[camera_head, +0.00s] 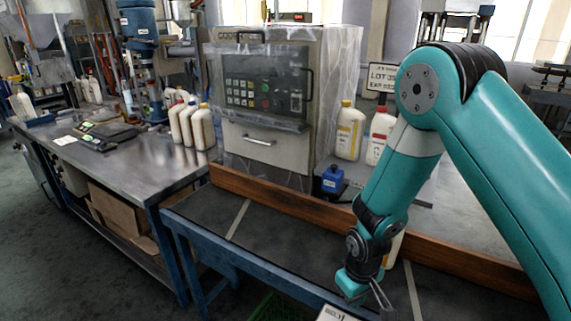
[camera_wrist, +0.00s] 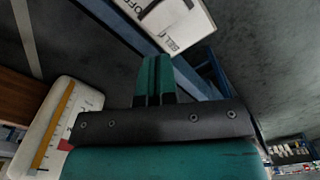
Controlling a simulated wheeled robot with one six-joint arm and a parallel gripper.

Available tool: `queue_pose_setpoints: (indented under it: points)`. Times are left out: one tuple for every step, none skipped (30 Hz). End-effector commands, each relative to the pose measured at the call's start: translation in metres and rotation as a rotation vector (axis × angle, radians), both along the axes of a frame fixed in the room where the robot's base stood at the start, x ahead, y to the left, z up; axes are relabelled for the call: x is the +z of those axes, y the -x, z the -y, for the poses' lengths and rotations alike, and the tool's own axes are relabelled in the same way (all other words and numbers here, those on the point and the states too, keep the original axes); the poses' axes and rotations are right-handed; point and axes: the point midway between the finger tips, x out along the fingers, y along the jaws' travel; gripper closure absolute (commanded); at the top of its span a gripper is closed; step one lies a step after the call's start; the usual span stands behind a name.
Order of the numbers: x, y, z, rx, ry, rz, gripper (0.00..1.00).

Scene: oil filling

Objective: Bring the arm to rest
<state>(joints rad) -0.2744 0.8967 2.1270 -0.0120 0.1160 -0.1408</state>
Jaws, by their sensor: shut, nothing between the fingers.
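My arm is teal and reaches in from the right of the head view, bent at a high elbow, with its lower part hanging down over the bench's front. My gripper (camera_head: 368,292) hangs low near the front edge of the dark conveyor bench (camera_head: 280,238). In the wrist view my gripper (camera_wrist: 155,80) shows its teal fingers together, with nothing between them. A white bottle (camera_wrist: 68,128) with a yellow stripe stands close by on the left of the wrist view. In the head view it is mostly hidden behind my wrist (camera_head: 396,248).
A wooden rail (camera_head: 300,212) runs along the bench behind the gripper. A control cabinet (camera_head: 265,115), a blue box (camera_head: 333,179) and two bottles (camera_head: 349,131) stand beyond it. A white sign (camera_head: 335,314) is below the gripper. A steel table (camera_head: 120,165) stands left.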

Motion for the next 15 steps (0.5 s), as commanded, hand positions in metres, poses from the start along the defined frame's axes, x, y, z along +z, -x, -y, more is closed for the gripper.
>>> queue_pose_setpoints:
  points:
    - [0.016,-0.002,-0.004,-0.002,-0.016,0.009,1.0]
    - [0.027,-0.002,-0.007,-0.003,-0.029,0.011,1.0]
    - [0.044,-0.001,-0.011,-0.005,-0.048,0.015,1.0]
    - [0.059,0.001,-0.015,-0.005,-0.067,0.017,1.0]
    - [0.075,0.004,-0.018,-0.006,-0.083,0.018,1.0]
    - [0.097,0.009,-0.023,-0.003,-0.11,0.02,1.0]
    - [0.114,0.014,-0.027,0.001,-0.129,0.02,1.0]
    - [0.13,0.019,-0.03,0.004,-0.148,0.021,1.0]
    - [0.151,0.028,-0.034,0.01,-0.172,0.021,1.0]
    - [0.166,0.036,-0.036,0.017,-0.191,0.022,1.0]
    - [0.18,0.044,-0.038,0.025,-0.208,0.022,1.0]
    - [0.199,0.055,-0.041,0.037,-0.229,0.023,1.0]
    - [0.212,0.064,-0.042,0.047,-0.245,0.025,1.0]
    - [0.225,0.074,-0.044,0.057,-0.259,0.026,1.0]
    - [0.241,0.088,-0.045,0.073,-0.277,0.028,1.0]
